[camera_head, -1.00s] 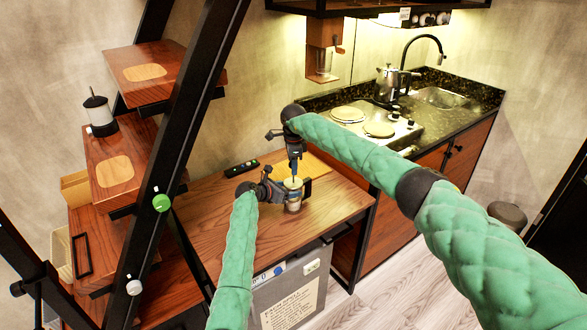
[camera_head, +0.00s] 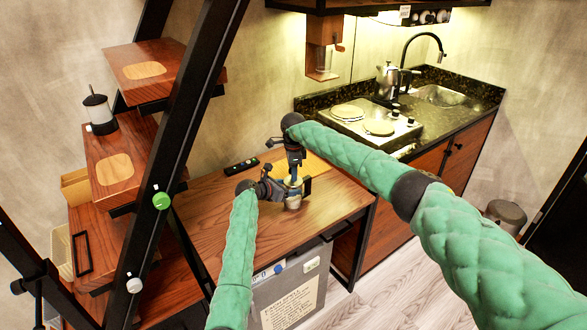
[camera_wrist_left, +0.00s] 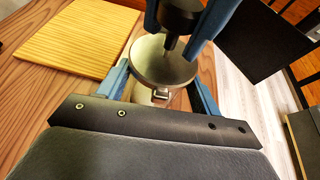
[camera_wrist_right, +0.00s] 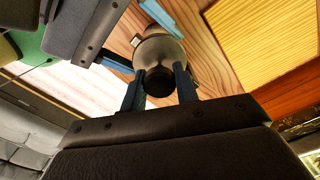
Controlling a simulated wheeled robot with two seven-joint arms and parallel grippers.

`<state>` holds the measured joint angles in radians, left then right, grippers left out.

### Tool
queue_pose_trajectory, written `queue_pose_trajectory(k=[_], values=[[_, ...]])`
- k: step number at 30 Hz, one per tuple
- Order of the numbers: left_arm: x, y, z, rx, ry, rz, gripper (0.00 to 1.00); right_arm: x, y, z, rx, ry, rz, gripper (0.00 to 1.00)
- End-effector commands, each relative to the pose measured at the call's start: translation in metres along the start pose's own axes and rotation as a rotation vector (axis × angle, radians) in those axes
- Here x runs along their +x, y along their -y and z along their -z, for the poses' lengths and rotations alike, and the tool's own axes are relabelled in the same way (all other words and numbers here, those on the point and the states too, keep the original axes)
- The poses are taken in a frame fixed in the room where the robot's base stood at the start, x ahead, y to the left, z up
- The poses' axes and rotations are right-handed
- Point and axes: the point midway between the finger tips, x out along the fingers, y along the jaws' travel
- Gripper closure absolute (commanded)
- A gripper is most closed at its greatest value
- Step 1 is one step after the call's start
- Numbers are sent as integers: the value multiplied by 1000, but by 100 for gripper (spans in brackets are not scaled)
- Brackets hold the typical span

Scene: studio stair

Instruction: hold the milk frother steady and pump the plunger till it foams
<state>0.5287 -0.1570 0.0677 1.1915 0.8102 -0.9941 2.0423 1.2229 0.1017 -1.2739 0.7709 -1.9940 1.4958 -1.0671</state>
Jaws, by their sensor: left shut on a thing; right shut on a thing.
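The milk frother (camera_head: 293,199) stands upright on the wooden table in the head view. Its round metal lid (camera_wrist_left: 165,62) and a latch-like piece on its side show in the left wrist view. My left gripper (camera_head: 289,190) is shut around the frother's body from the left. My right gripper (camera_head: 294,178) comes from above and is shut on the plunger's dark knob (camera_wrist_right: 158,82). The knob is also seen in the left wrist view (camera_wrist_left: 182,14), low over the lid with a short rod below it. The inside of the frother is hidden.
A yellow ribbed board (camera_head: 322,172) lies behind the frother on the table (camera_head: 225,215). A black remote-like object (camera_head: 241,166) lies at the back left. Black stair framing (camera_head: 170,150) stands close on the left; the kitchen counter is behind right.

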Motion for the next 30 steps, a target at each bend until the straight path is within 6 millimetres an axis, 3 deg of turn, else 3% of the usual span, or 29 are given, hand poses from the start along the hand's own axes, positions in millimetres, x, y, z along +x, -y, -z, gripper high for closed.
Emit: queue_pose_trajectory(k=[6,16,30], values=[[1,2,0,0,-1,4,73,11,0,1,1,-1,2,92],[1,2,0,0,0,4,73,13,0,1,1,-1,2,92],[1,2,1,0,-1,3,73,-11,1,0,0,0,4,92]])
